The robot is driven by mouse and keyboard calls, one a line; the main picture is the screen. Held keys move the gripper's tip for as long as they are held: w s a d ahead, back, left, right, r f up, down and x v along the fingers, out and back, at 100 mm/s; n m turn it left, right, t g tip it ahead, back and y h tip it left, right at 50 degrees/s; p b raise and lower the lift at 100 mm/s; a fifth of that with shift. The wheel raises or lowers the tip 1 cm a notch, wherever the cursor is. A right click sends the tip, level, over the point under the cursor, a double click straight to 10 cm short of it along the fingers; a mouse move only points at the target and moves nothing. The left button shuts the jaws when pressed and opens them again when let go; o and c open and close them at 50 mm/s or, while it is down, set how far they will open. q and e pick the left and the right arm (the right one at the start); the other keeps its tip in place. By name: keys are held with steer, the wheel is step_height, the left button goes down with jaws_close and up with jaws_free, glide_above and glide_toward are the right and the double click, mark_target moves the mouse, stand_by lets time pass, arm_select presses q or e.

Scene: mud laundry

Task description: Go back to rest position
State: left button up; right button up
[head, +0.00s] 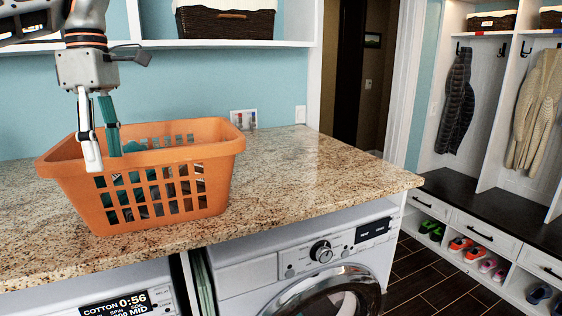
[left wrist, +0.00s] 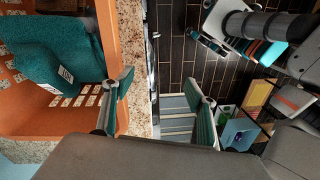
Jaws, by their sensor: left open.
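My left gripper (head: 103,163) is open and empty at the orange laundry basket (head: 210,190), its fingers overlapping the near rim in the head view. In the left wrist view, one finger of the left gripper (left wrist: 160,110) shows against the basket rim (left wrist: 107,40), the other against the floor beyond the counter edge. A teal cloth (left wrist: 45,60) with a white label lies in the basket. At the top right of the left wrist view is a grey and teal part that may be my right gripper; its jaws cannot be made out.
The basket stands on a granite counter (head: 290,165) above a washing machine (head: 310,262). The counter is clear to its right. A white shelf (head: 190,43) with a wicker basket (head: 226,22) hangs above. Coats and a shoe bench (head: 470,190) stand at right.

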arm_select(q)
steer(key=s+d+f+m+g+h, duration=0.25)
steer(key=d+f+m+h, duration=0.2)
steer(key=d+f, duration=2)
steer(key=s+d+n+h, duration=0.3)
steer(key=d+n+h, duration=0.4)
steer(key=d, duration=0.4)
steer(key=s+d+n+h, duration=0.3)
steer(key=d+n+h, duration=0.2)
steer(key=d+h, duration=0.5)
steer(key=w+a+f+n+t+y, duration=0.2)
steer(key=w+a+f+n+t, duration=0.15)
steer(key=n+t, duration=0.55)
steer(key=w+a+f+n+t+y, duration=0.2)
steer(key=w+a+f+n+t, duration=0.15)
steer(key=n+t, duration=0.6)
steer(key=a+f+n+t+y, duration=0.1)
steer(key=a+f+n+y, duration=0.75)
steer(key=f+n, duration=0.35)
steer(key=s+a+f+n+g+y, duration=0.3)
steer(key=s+a+f, duration=0.5)
steer(key=f, duration=0.3)
steer(key=s+a+f+n+g+y, duration=0.2)
steer(key=s+a+f+n+y, duration=0.2)
steer(key=s+a+f, duration=0.5)
step_height(320, 180, down, 3)
steer(key=shift+s+r+n+g, duration=0.1)
steer(key=shift+s+n+g, duration=0.3)
steer(key=shift+s+n, duration=0.5)
